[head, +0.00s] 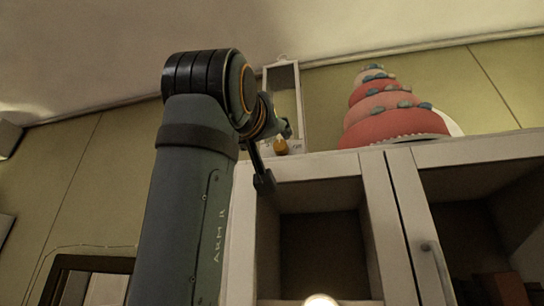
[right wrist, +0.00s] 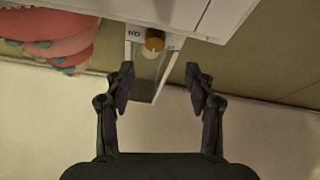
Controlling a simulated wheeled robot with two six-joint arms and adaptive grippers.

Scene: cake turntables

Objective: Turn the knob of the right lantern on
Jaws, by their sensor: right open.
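A white lantern (head: 298,105) with an open frame stands on top of the cabinet, partly hidden by my arm in the head view. Its orange-yellow knob (head: 281,147) is low on the front. In the right wrist view the lantern appears upside down, with the knob (right wrist: 154,41) beside a dark label (right wrist: 134,33) that seems to read "ON". My right gripper (right wrist: 159,72) is open and empty, its fingers apart on either side of the lantern in that view, not touching the knob. In the head view a dark finger (head: 264,182) hangs before the cabinet's upper edge. My left gripper is not in view.
A tiered pink and red cake (head: 385,124) stands to the right of the lantern on the white cabinet (head: 320,168). Open cabinet compartments lie below. A round light (head: 320,299) shows at the bottom. Greenish wall panels are behind.

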